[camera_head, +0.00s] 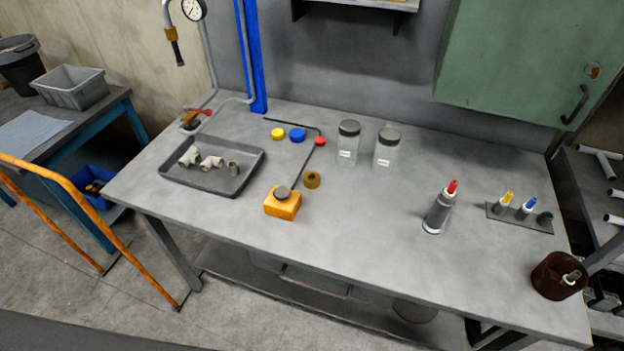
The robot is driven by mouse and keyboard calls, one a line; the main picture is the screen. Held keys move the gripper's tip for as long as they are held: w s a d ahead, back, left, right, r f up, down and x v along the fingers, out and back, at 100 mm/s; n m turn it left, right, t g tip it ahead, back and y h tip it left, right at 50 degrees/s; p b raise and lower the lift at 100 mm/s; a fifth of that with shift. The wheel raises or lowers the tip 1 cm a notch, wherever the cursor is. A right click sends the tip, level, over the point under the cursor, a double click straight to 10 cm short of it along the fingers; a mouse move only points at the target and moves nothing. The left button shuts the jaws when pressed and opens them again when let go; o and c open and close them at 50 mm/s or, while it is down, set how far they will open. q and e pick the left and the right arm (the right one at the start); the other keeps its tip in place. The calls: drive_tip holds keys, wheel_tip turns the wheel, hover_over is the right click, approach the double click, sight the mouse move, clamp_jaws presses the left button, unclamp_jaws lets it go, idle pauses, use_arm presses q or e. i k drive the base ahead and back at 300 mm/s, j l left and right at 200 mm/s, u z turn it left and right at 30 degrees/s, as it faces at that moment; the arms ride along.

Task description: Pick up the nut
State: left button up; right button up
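A small brass-coloured ring (312,180), which looks like the nut, lies flat on the grey workbench (370,230). It is just right of and behind an orange block (283,207) with a dark grey round piece on top, and apart from the block. A thin dark bent rod (306,157) passes close to the ring's left side; I cannot tell if they touch. Neither of my grippers is in view.
A grey tray (196,182) with pipe fittings stands left. Yellow (277,133) and blue (297,135) round pieces lie behind. Two jars (348,145), (386,150) stand at the back. A red-tipped bottle (438,212) and brown pot (558,276) are right. The front middle is clear.

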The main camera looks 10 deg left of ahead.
sight(311, 185)
drive_tip(key=k+l+z, duration=0.1)
drive_tip(key=l, duration=0.3)
drive_tip(key=k+l, duration=0.2)
drive_tip(key=l, duration=0.2)
drive_tip(key=k+l+z, duration=0.15)
drive_tip(key=l, duration=0.25)
drive_tip(key=k+l, duration=0.15)
drive_tip(key=l, duration=0.3)
drive_tip(key=j+z, duration=0.05)
